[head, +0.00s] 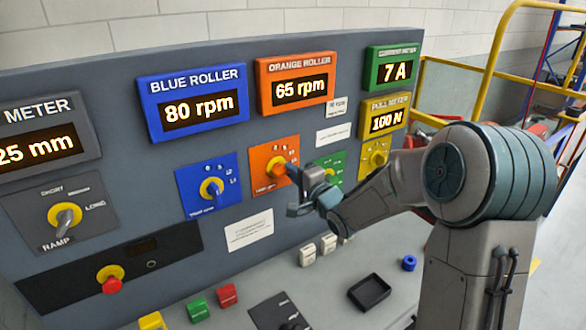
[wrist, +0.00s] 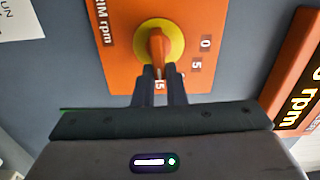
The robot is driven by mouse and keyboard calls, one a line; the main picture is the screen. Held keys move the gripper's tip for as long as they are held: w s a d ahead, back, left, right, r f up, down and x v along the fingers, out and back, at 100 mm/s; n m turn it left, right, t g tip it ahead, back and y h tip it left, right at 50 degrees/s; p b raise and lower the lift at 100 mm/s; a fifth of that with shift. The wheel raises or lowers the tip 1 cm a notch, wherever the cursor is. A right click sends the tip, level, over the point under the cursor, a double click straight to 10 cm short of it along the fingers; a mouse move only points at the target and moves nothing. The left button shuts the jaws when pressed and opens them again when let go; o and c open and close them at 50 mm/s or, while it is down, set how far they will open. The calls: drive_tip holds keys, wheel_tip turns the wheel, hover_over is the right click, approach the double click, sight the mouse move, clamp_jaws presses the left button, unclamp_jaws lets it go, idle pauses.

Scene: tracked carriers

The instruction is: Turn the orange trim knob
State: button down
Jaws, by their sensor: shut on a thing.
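The orange trim knob (head: 277,167) sits on an orange plate below the orange roller display (head: 297,89), which reads 65 rpm. In the wrist view the knob (wrist: 158,43) is an orange pointer on a yellow disc, with the marks 0, 5 and 15 around it. The pointer is directed toward the 15 mark. My gripper (wrist: 159,72) is shut on the knob's pointer, with one dark finger on each side. In the head view my gripper (head: 292,172) comes to the knob from the right and partly hides it.
A blue trim knob (head: 212,188) is left of the orange plate, and a green plate (head: 333,167) and yellow plate (head: 375,157) are to the right. A red stop button (head: 112,285) is lower left. A black tray (head: 369,292) lies on the desk below my arm.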

drive_tip(key=shift+f+m, duration=0.1)
drive_tip(key=shift+m, duration=0.3)
drive_tip(key=c, duration=1.5)
unclamp_jaws()
drive_tip(key=b+v, duration=0.2)
drive_tip(key=v, duration=1.1)
drive_tip(key=shift+s+d, duration=0.25)
drive_tip(key=shift+s, duration=0.1)
